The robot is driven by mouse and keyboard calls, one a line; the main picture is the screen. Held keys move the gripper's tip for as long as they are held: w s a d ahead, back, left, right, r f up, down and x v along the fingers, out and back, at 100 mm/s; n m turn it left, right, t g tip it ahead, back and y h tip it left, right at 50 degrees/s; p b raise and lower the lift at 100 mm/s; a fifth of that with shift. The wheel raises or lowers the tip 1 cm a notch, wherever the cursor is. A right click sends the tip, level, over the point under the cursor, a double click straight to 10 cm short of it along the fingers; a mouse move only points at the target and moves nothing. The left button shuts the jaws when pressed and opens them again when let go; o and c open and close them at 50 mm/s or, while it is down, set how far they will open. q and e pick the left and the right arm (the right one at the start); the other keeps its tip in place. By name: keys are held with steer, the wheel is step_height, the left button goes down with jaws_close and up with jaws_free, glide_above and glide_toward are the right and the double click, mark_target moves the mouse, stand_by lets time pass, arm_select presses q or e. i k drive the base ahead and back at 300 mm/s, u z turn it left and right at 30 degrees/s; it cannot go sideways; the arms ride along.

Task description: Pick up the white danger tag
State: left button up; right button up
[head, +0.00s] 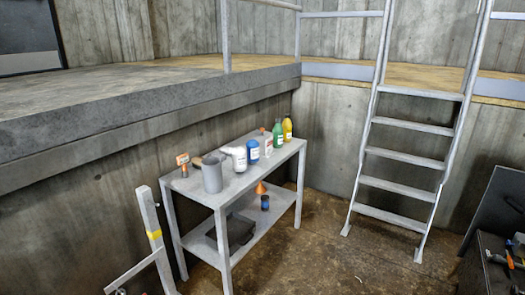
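I cannot pick out the white danger tag for certain. A small white and orange piece (182,159) stands at the left end of the grey table's top, above a small orange-brown object; it may be the tag, but its print is too small to read. A white item with orange marks (267,144) stands farther along the same tabletop, among the bottles. Neither of my grippers is in view.
The grey two-level table (225,190) also holds a grey cylinder (212,176), a white container (238,158), and blue, green and yellow bottles. An orange cone (261,188) is on its lower shelf. A ladder (407,157) stands right; brown floor lies between.

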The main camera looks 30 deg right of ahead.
mark_target(269, 153)
steer(key=z, duration=1.05)
steer(key=i, duration=1)
steer(key=z, duration=0.85)
steer(key=i, duration=1.75)
steer(key=u, duration=1.4)
steer(key=i, duration=0.7)
steer(key=u, duration=0.75)
